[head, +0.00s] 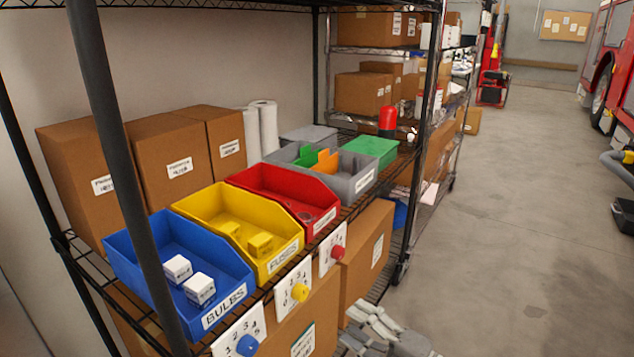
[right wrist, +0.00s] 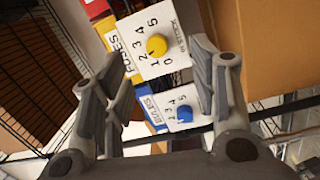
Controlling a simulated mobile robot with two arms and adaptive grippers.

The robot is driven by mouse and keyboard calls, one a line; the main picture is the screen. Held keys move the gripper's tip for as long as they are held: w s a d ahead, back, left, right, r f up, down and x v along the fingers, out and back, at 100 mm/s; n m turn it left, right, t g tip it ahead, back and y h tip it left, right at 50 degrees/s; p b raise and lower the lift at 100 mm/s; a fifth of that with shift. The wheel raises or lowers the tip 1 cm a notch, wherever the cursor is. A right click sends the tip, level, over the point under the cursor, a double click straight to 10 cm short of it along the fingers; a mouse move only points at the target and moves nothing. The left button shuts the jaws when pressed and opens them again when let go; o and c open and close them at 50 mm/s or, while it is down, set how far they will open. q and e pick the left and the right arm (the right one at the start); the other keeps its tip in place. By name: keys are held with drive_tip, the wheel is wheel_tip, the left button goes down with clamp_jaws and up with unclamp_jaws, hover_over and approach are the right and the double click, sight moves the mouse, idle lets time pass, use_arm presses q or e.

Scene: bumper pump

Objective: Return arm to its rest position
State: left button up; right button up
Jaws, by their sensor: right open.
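My right gripper (head: 372,322) shows at the bottom of the head view, low in front of the wire shelf and below the dial plates. In the right wrist view my right gripper (right wrist: 160,82) is open, its fingers apart and nothing held. Beyond the fingers are the white dial plate with a yellow knob (right wrist: 157,45) and the plate with a blue knob (right wrist: 184,113). In the head view the blue knob (head: 247,345), yellow knob (head: 300,292) and red knob (head: 338,252) hang along the shelf's front edge. My left gripper is not in view.
On the shelf stand a blue bulbs bin (head: 215,262) with two white boxes, a yellow fuses bin (head: 282,262), a red bin (head: 322,228) and a grey bin (head: 360,188). A black shelf post (head: 120,160) stands at the left.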

drive_tip(key=s+d+f+m+h, duration=0.1)
drive_tip(key=d+f+m+h, duration=0.35)
drive_tip(key=f+m, duration=0.35)
drive_tip(key=s+d+f+m+h, duration=0.25)
drive_tip(key=f+m+h, duration=0.35)
drive_tip(key=f, duration=0.4)
drive_tip(key=s+d+f+m+g+h, duration=0.3)
drive_tip(key=s+f+m, duration=0.2)
drive_tip(key=s+f, duration=0.3)
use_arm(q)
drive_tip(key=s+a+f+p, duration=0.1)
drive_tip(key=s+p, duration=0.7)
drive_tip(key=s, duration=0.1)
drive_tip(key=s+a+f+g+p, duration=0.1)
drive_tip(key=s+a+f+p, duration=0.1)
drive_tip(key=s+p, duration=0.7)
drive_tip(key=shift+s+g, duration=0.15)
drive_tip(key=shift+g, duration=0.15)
use_arm(e)
drive_tip(key=s+d+f+m+g, duration=0.1)
drive_tip(key=s+f, duration=0.3)
drive_tip(key=s, duration=0.7)
drive_tip(key=s+d+f+m+g, duration=0.1)
drive_tip(key=s+f+g, duration=0.3)
drive_tip(key=s, duration=0.8)
drive_tip(key=s+d+f+m+g, duration=0.1)
drive_tip(key=s+f, duration=0.4)
drive_tip(key=s, duration=0.7)
drive_tip(key=shift+m+g, duration=0.6)
drive_tip(key=shift+g, duration=0.4)
